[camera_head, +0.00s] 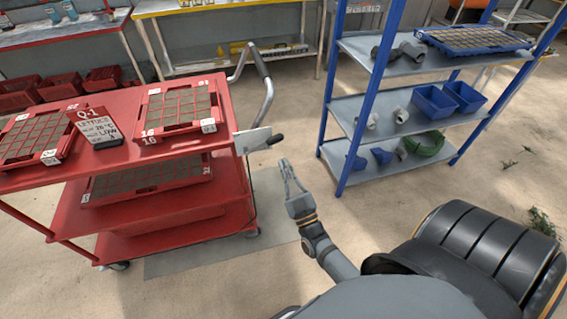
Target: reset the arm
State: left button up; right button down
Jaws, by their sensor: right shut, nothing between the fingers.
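My right gripper (288,176) is near the middle of the camera_head view, at the end of my right arm, which comes in from the bottom right. Its thin fingers point up and away. They are shut and hold nothing. The gripper is over open floor, just right of the red cart (245,140) and apart from it. My left gripper and left arm are not in view.
A blue shelf rack (340,150) with bins (434,103) stands right. Benches line the back. The floor between cart and rack is clear.

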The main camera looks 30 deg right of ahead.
dwell(0.3)
jog(key=s+f+g+y+p, duration=0.15)
jog(key=f+g, duration=0.25)
jog(key=f, duration=0.6)
jog(key=s+f+g+p, duration=0.2)
jog(key=s+f+g, duration=0.1)
jog(key=f, duration=0.6)
jog(key=s+f+g+y+p, duration=0.1)
jog(key=s+f+g+p, duration=0.2)
jog(key=f, duration=0.7)
jog(key=s+d+f+m+g+p, duration=0.1)
jog(key=s+f+g, duration=0.5)
jog(key=s, duration=0.8)
jog(key=s+f+m+g+p, duration=0.1)
jog(key=s+f+g, duration=0.5)
jog(key=s, duration=0.8)
notch_tip(320, 180, down, 2)
jog(key=shift+d+f, duration=0.15)
jog(key=shift+d, duration=0.25)
